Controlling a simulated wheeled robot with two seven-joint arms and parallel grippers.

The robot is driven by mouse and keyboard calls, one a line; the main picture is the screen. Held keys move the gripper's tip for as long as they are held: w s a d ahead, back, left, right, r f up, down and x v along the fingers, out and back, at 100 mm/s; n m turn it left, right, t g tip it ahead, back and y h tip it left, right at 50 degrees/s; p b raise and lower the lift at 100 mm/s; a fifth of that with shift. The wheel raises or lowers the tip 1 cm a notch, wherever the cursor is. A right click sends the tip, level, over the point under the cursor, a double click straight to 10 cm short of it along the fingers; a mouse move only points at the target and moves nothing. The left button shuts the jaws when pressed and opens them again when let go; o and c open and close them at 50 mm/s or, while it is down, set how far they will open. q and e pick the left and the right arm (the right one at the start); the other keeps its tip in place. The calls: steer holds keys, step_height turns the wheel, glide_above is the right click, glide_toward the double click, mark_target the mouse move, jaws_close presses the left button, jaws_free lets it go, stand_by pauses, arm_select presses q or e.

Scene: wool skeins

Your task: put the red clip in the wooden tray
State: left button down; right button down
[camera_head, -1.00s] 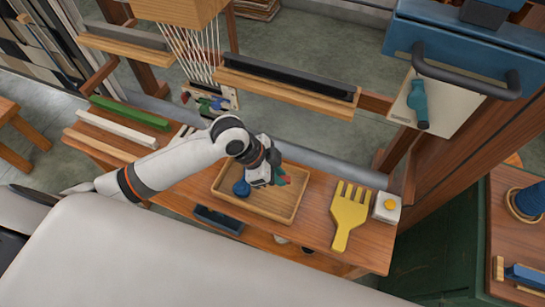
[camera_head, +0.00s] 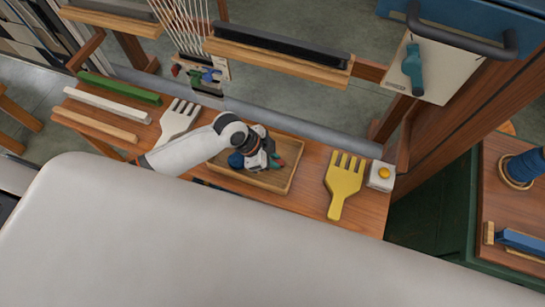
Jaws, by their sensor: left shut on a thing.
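The wooden tray (camera_head: 283,184) lies on the bench at the middle of the view. My left gripper (camera_head: 270,163) is low over the tray, at its right half. It is shut on a small red thing (camera_head: 280,162), which looks like the red clip; the gripper hides most of it. A bit of green shows beside it. A round blue thing (camera_head: 236,160) is in the tray, left of the gripper. I cannot tell whether the held thing touches the tray floor. My right gripper is not in view.
A yellow fork-shaped comb (camera_head: 344,182) and a white box with a yellow button (camera_head: 381,175) lie right of the tray. A white comb (camera_head: 178,118) lies to its left. Several small coloured clips (camera_head: 207,76) are at the loom behind. A grey surface fills the foreground.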

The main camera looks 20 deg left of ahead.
arm_select(q)
steer(key=shift+f, duration=0.1)
steer(key=c, duration=1.3)
jaws_free()
steer(key=v, duration=1.2)
